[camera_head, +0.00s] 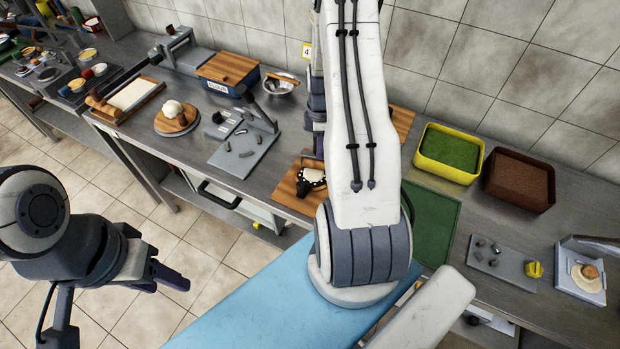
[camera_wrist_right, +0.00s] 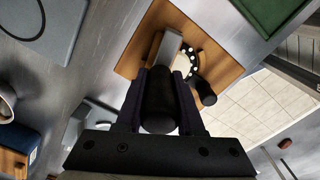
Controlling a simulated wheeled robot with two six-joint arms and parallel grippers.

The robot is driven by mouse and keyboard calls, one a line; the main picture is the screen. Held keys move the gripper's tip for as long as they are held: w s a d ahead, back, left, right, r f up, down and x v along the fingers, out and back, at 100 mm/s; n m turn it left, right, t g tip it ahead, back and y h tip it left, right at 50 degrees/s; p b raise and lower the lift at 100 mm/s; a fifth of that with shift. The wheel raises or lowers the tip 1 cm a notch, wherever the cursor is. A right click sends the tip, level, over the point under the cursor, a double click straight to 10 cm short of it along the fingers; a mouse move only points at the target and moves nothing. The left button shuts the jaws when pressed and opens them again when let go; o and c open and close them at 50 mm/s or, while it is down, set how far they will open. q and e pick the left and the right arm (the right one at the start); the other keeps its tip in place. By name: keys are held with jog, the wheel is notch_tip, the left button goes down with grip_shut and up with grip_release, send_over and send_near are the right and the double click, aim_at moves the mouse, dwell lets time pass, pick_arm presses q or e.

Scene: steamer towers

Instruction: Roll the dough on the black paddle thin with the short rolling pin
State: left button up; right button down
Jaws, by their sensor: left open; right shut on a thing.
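My right gripper (camera_wrist_right: 160,88) is shut on a dark cylindrical thing (camera_wrist_right: 158,104), with a grey bar beyond it; I cannot tell whether this is the short rolling pin. It is over a wooden board (camera_wrist_right: 138,58). On that board is a black, round-edged piece with a row of white dots (camera_wrist_right: 190,58) and a black handle (camera_wrist_right: 206,93); the piece also shows in the head view (camera_head: 311,180). Whether it is the black paddle with dough is unclear. My right arm hides part of it in the head view. My left gripper (camera_head: 116,300) is open and empty, away from the counter.
A white dough ball (camera_head: 173,109) and a brown roller (camera_head: 181,119) are on a round board at left. A grey slab (camera_head: 232,160) holds small dark pieces. Yellow (camera_head: 470,172) and brown (camera_head: 548,198) bins stand at right. A green board (camera_head: 430,215) lies behind my arm.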

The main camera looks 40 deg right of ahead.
jog(key=shift+s+a+r, duration=0.1)
jog(key=shift+s+a, duration=0.2)
jog(key=shift+a, duration=0.4)
jog(key=shift+s+a+r, duration=0.1)
jog(key=shift+s+a, duration=0.15)
jog(key=shift+a, duration=0.45)
jog(key=shift+s+a+f, duration=0.15)
jog(key=shift+s+a, duration=0.15)
jog(key=shift+a, duration=0.4)
jog(key=shift+s+a+f, duration=0.1)
jog(key=shift+s+a, duration=0.2)
jog(key=shift+a, duration=0.4)
jog(key=shift+w+d+r, duration=0.1)
jog(key=shift+w+d, duration=0.2)
jog(key=shift+d, duration=0.45)
jog(key=shift+w+d, duration=0.25)
jog(key=shift+d, duration=0.45)
jog(key=shift+w+d, duration=0.35)
jog(key=shift+d, duration=0.35)
jog(key=shift+w+d, duration=0.3)
jog(key=shift+d, duration=0.35)
